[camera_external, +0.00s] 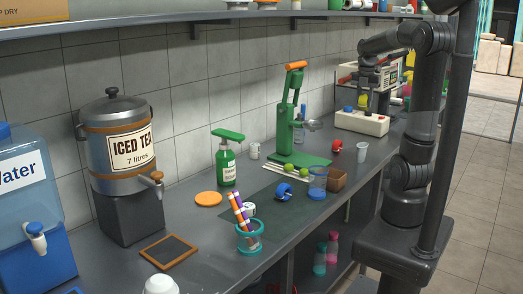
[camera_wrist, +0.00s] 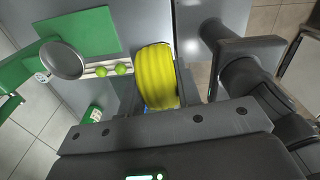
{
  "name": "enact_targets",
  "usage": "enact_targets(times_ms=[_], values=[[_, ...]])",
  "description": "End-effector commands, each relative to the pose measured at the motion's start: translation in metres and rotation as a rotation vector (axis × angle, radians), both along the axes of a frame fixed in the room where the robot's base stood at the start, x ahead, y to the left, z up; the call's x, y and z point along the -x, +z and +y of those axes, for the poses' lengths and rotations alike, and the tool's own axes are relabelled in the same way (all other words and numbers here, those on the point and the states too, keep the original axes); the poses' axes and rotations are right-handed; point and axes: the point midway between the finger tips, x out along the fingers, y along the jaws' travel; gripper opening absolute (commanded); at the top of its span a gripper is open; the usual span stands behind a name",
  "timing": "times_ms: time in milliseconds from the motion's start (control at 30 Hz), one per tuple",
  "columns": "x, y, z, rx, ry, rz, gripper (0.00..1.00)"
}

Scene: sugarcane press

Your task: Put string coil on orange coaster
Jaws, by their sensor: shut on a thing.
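The string coil (camera_wrist: 156,70) is a thick yellow ribbed roll in the wrist view. My gripper (camera_wrist: 157,92) is shut on it, with one finger on each side, and holds it above the counter. In the external view my arm reaches in from the right at the far end of the counter; the gripper and coil are hard to make out there. The orange coaster (camera_external: 208,199) is a flat round disc on the counter, left of the green soap bottle (camera_external: 226,165). Its top is bare. It does not show in the wrist view.
A green press (camera_external: 290,130) stands mid-counter with limes beside it; its pan (camera_wrist: 62,60) shows in the wrist view. A pen cup (camera_external: 249,239), blue tape roll (camera_external: 284,191), blue-rimmed glass (camera_external: 317,184) and iced tea dispenser (camera_external: 125,160) stand around. A shelf (camera_external: 150,25) hangs above.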

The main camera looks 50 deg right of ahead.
Motion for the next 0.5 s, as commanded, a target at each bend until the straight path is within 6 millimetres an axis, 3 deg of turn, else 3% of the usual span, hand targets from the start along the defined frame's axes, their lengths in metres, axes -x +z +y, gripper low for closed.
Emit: enact_targets(times_ms=[267,367,500], values=[[-0.077,0.012,0.028,0.001,0.156,0.000,0.08],[-0.117,0.016,0.051,0.000,0.239,0.001,0.08],[-0.177,0.021,0.098,-0.002,0.368,0.000,0.08]])
